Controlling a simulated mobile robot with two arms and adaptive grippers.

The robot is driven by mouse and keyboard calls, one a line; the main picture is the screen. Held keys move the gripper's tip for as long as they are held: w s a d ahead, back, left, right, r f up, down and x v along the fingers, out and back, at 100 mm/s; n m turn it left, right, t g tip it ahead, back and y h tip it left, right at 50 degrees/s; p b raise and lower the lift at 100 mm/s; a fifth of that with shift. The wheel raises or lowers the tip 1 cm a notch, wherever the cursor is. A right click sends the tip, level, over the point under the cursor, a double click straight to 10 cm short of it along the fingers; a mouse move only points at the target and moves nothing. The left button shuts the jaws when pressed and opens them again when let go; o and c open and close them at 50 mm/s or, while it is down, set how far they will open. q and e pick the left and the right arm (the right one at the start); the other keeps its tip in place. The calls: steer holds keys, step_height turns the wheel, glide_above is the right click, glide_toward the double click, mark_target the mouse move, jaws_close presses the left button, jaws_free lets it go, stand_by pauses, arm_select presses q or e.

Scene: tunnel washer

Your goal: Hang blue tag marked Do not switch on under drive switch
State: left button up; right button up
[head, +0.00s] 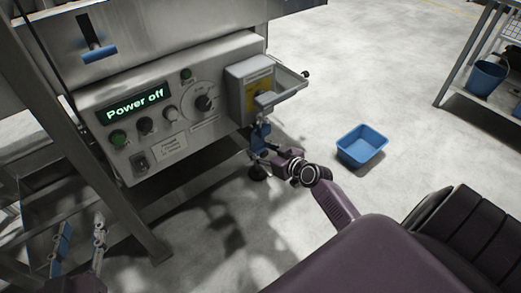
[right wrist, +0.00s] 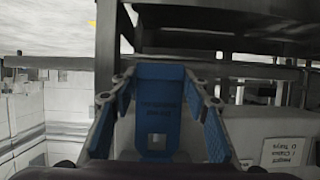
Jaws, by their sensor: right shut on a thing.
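The blue tag (right wrist: 158,95) has small dark print and a square hole near its lower end in the right wrist view. It sits between the blue-padded fingers of my right gripper (right wrist: 160,105), which is shut on it. In the head view the right gripper (head: 262,140) is just below a grey switch box (head: 238,95) with a yellow plate and a protruding grey handle. The tag's outline there is hard to separate from the blue pads. The box's label is too small to read. My left gripper (head: 78,245) is open and empty at the lower left.
The grey control panel (head: 150,100) carries a lit "Power off" display (head: 136,104), several buttons and a round dial (head: 204,102). A metal leg (head: 90,170) stands at the left. A blue tub (head: 362,146) lies on open floor; a shelf rack (head: 470,60) stands far right.

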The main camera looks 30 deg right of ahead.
steer(key=shift+r, duration=0.25)
steer(key=shift+w+f, duration=0.1)
steer(key=shift+w, duration=1.3)
steer(key=shift+w+a+f+b, duration=0.1)
steer(key=shift+w+f+b, duration=0.15)
steer(key=shift+f+b, duration=0.25)
arm_select(q)
step_height(320, 180, up, 9)
steer(key=d+t+h, duration=0.1)
steer(key=t, duration=0.3)
steer(key=shift+t+b, duration=0.3)
steer(key=shift+b, duration=0.15)
arm_select(e)
steer(key=shift+w+f, duration=0.2)
steer(key=shift+w, duration=0.05)
arm_select(q)
steer(key=shift+d, duration=0.1)
arm_select(e)
steer(key=o, duration=1.1)
